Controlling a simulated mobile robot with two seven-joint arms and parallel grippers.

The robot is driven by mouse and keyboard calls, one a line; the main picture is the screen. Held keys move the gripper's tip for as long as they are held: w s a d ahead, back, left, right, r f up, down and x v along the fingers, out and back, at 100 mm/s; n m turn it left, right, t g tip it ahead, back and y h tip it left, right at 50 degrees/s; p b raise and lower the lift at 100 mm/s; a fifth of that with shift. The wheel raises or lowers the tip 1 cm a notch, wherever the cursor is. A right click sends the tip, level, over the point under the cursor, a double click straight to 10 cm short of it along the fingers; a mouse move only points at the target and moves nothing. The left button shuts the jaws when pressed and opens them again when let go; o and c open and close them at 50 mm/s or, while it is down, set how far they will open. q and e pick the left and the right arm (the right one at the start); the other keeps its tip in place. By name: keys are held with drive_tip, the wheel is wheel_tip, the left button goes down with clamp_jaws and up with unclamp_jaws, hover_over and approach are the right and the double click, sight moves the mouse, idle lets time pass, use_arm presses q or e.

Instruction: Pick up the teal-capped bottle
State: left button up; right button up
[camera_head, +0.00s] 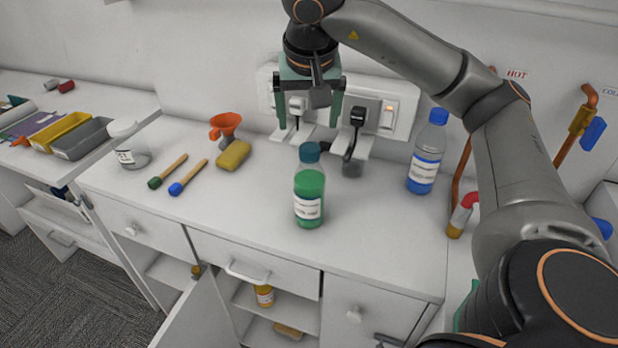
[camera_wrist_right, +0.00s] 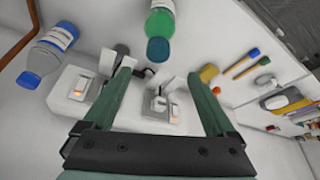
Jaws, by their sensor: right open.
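The teal-capped bottle (camera_head: 309,184) stands upright on the white counter, near the middle of the head view. It holds green liquid and has a white label. In the right wrist view the bottle (camera_wrist_right: 160,24) is at the top centre, its teal cap towards me. My right gripper (camera_head: 308,122) is open and empty, with teal fingers pointing down. It is above and behind the bottle, by the wall sockets, apart from the bottle. In the right wrist view the open gripper (camera_wrist_right: 160,71) has the bottle beyond its fingertips. My left gripper is not in view.
A socket panel (camera_head: 404,112) with plugs is on the wall behind my right gripper. A blue-capped bottle (camera_head: 427,152) stands to the right. Counter around the bottle is clear.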

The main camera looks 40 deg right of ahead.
sight(308, 146)
drive_tip(key=b+x, duration=0.2)
drive_tip(key=x, duration=0.4)
drive_tip(key=shift+s+f, duration=0.15)
drive_tip(key=shift+s+x, duration=0.15)
drive_tip(key=shift+x, duration=1.3)
drive_tip(key=shift+s+x, duration=0.2)
drive_tip(key=shift+x, duration=1.25)
drive_tip(key=shift+f, duration=0.1)
drive_tip(key=shift+c, duration=0.4)
drive_tip(key=shift+a, duration=0.1)
drive_tip(key=c, duration=0.9)
drive_tip(key=shift+f, duration=0.1)
clamp_jaws()
drive_tip(key=shift+s, duration=0.1)
